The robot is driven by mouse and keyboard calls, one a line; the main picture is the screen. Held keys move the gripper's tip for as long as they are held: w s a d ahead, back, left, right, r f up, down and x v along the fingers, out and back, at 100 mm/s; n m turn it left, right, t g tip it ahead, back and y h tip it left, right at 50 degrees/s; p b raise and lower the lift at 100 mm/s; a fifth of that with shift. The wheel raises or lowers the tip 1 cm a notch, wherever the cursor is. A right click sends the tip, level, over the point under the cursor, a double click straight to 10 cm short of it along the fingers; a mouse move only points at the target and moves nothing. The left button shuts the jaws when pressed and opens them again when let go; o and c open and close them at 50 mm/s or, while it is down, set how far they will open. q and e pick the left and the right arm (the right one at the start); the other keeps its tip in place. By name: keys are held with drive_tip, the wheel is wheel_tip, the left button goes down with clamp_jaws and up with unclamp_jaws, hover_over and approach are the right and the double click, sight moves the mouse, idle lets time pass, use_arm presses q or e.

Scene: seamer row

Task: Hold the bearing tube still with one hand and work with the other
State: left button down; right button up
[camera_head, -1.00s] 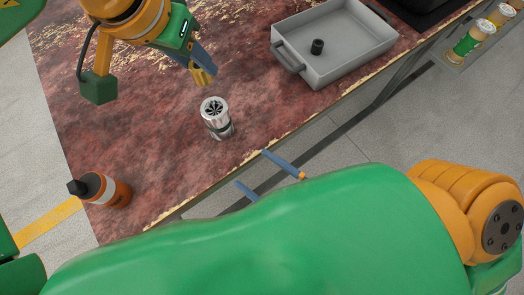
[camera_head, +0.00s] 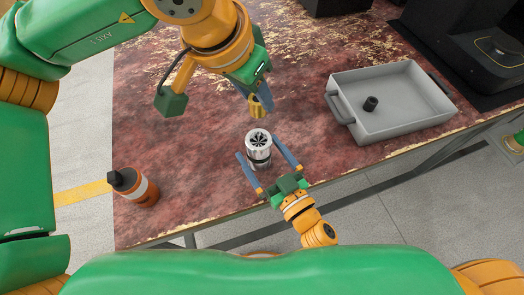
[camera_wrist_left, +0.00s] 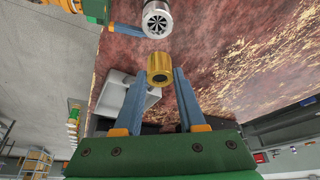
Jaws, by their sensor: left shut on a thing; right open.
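The bearing tube (camera_head: 258,151), a silver cylinder with dark vanes in its open top, stands upright on the reddish table. It also shows at the top of the left wrist view (camera_wrist_left: 157,20). My left gripper (camera_head: 259,100) is shut on a ribbed brass-yellow piece (camera_wrist_left: 160,68), held beyond the tube in the head view and apart from it. My right gripper (camera_head: 264,158) is open, its blue fingers on either side of the tube; whether they touch it I cannot tell.
A black machine (camera_head: 478,60) is at the far right. The table (camera_head: 190,150) between bottle and tube is clear.

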drive_tip(key=c, duration=1.5)
use_arm(q)
drive_tip(key=m+g, duration=0.1)
drive_tip(key=m, duration=0.2)
drive_tip(key=shift+f+h, duration=0.1)
drive_tip(key=shift+h, duration=0.3)
drive_tip(key=m, duration=0.1)
approach(264, 140)
drive_tip(key=x, duration=0.4)
drive_tip(key=shift+w+f, duration=0.2)
drive_tip(key=shift+f, duration=0.15)
drive_tip(key=shift+c, duration=2.4)
unclamp_jaws()
drive_tip(key=shift+f, duration=0.1)
drive_tip(key=v, duration=1.2)
drive_tip(key=shift+w, duration=0.2)
